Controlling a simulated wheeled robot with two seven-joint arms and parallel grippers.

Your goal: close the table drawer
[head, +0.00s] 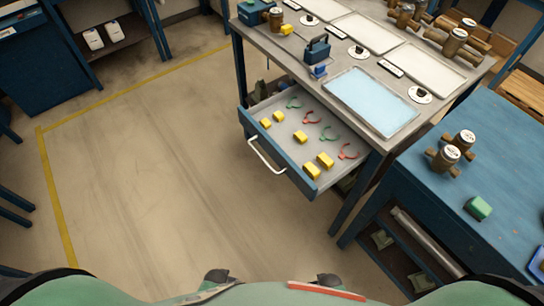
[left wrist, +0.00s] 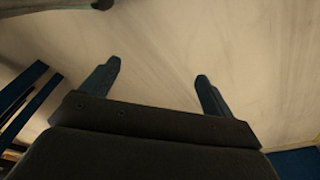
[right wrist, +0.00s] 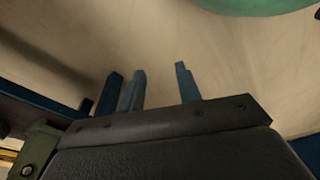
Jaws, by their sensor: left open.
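The table drawer (head: 284,165) is pulled out from under the grey-topped table (head: 342,62) in the head view. Its front is blue and carries a pale bar handle (head: 266,158). Several yellow blocks and red and green hook-shaped pieces lie inside. Neither gripper shows in the head view. In the left wrist view my left gripper (left wrist: 157,80) is open and empty, with bare floor beyond its fingers. In the right wrist view my right gripper (right wrist: 160,80) has its fingers apart with nothing between them. Neither gripper is seen touching the drawer or handle.
A blue bench (head: 490,150) with brown meters (head: 446,157) and a green block (head: 478,208) stands right of the drawer. A light blue tray (head: 370,100) lies on the table. The floor (head: 150,170) left of the drawer is clear, bordered by yellow lines.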

